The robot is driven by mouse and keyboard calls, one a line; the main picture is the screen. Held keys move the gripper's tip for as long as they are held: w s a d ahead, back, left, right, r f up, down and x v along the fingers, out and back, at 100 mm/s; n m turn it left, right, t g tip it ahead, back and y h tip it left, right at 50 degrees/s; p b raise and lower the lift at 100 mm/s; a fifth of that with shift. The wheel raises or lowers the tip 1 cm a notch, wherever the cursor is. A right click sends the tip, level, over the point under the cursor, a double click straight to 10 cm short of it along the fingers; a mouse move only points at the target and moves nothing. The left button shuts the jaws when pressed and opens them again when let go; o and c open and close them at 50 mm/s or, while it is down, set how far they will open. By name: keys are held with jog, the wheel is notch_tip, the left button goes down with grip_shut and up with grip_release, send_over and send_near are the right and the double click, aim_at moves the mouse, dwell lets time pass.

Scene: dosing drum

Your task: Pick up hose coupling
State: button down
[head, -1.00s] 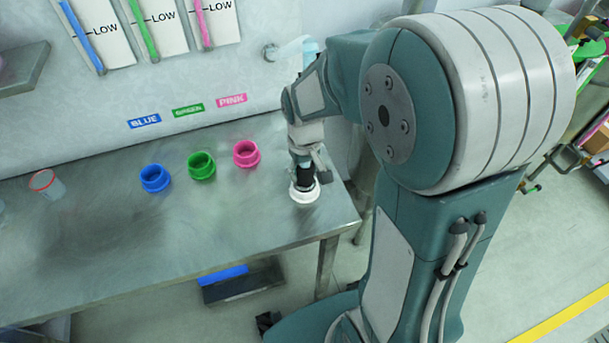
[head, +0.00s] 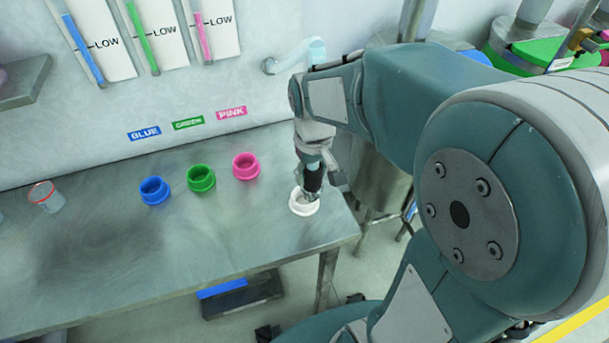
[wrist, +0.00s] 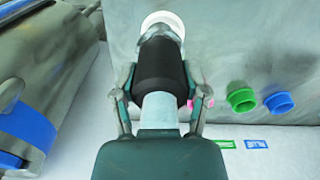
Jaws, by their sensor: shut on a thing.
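The hose coupling (wrist: 160,62) has a black sleeve with pale grey-blue ends and shows large in the wrist view. My gripper (wrist: 158,84) is shut on it, one finger on each side of the sleeve. In the head view the coupling (head: 313,180) hangs below my gripper (head: 316,164), slightly tilted. Its lower end is over a white ring-shaped holder (head: 303,208) near the table's right end. The holder also shows at the top of the wrist view (wrist: 162,18). I cannot tell whether the coupling's tip is clear of the holder's rim.
Blue (head: 155,191), green (head: 201,179) and pink (head: 246,166) ring holders stand left of the white one on the metal table (head: 230,235). A clear cup with a red rim (head: 46,196) is farther left. Gauges hang on the wall. The table's front is clear.

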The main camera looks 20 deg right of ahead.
jog(key=s+d+r, duration=0.3)
jog(key=s+r, duration=0.3)
jog(key=s, duration=0.4)
jog(key=shift+s+d+r, duration=0.2)
jog(key=shift+s+r, duration=0.05)
jog(key=shift+s, duration=0.15)
